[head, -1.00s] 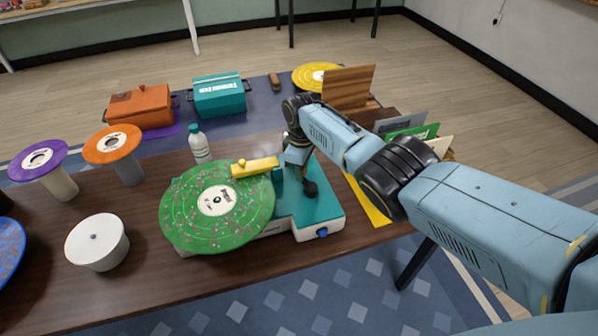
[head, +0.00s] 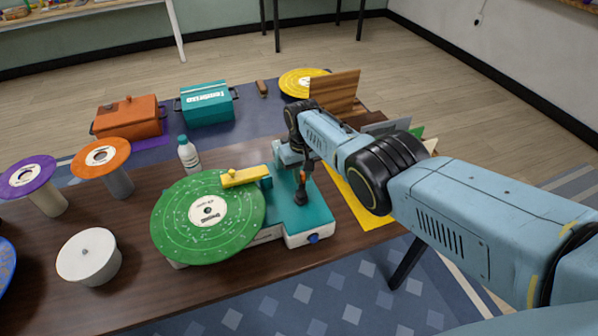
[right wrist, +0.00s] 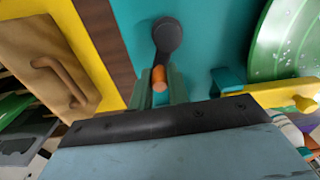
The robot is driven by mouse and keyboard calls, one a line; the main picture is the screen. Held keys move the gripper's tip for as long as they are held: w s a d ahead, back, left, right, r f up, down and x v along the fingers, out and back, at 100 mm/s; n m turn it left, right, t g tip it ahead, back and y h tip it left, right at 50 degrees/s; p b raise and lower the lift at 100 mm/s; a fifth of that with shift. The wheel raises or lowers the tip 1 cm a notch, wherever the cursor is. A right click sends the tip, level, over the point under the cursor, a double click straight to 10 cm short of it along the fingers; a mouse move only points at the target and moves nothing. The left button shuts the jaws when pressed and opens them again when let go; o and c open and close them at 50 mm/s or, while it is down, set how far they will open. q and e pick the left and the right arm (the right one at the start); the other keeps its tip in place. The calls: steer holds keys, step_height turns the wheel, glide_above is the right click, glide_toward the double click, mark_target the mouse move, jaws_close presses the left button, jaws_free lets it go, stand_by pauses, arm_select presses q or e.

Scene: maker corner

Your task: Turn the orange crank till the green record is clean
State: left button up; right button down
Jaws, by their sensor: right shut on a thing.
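The green record (head: 186,228) lies flat on the teal and white machine (head: 311,213), with small pale specks scattered over it. A yellow bar (head: 246,177) reaches over its far edge. The record also shows at the right of the right wrist view (right wrist: 285,45). The crank has a black arm (right wrist: 167,38) and an orange handle (right wrist: 159,78), on the machine's teal top to the right of the record. My right gripper (head: 304,174) is shut on the orange handle, its fingers on either side of it. My left gripper is out of view.
A white bottle (head: 188,155) stands behind the record. A white round pot (head: 90,258), an orange record (head: 84,163) and a purple record (head: 14,185) on stands are at left. Orange (head: 128,117) and teal (head: 207,103) boxes stand at the back. A wooden rack (head: 335,92) is behind my right arm.

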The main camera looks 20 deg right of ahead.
steer(key=shift+d+m, duration=0.2)
steer(key=shift+m, duration=0.5)
steer(key=shift+s, duration=0.1)
steer(key=c, duration=1.3)
jaws_free()
steer(key=shift+c, duration=0.2)
steer(key=shift+r+p, duration=0.15)
steer(key=shift+p, duration=0.15)
